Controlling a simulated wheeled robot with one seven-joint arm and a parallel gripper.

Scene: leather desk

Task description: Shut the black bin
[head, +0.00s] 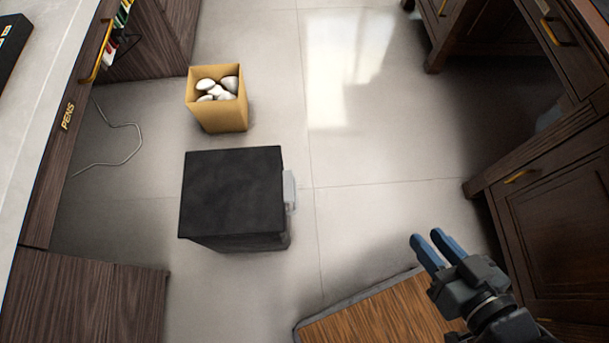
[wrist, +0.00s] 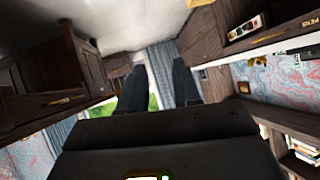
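The black bin (head: 232,194) stands on the floor left of centre in the head view. Its dark, flat top spans the whole opening like a lid; I cannot tell from above whether a gap lies under it. A pale grey tab (head: 290,190) sticks out from its right side. My gripper (head: 428,236) is at the lower right, well apart from the bin. Its two blue fingers are spread with nothing between them. The spread fingers also show in the wrist view (wrist: 158,66), where the bin is not seen.
A cardboard box (head: 219,118) with several white, rounded things stands behind the bin. A desk (head: 40,110) and dark wood cabinet (head: 90,300) lie left, with a cable (head: 125,155) on the floor. Dark cabinets (head: 560,215) and a wooden-topped piece (head: 370,318) lie right. Floor between bin and gripper is clear.

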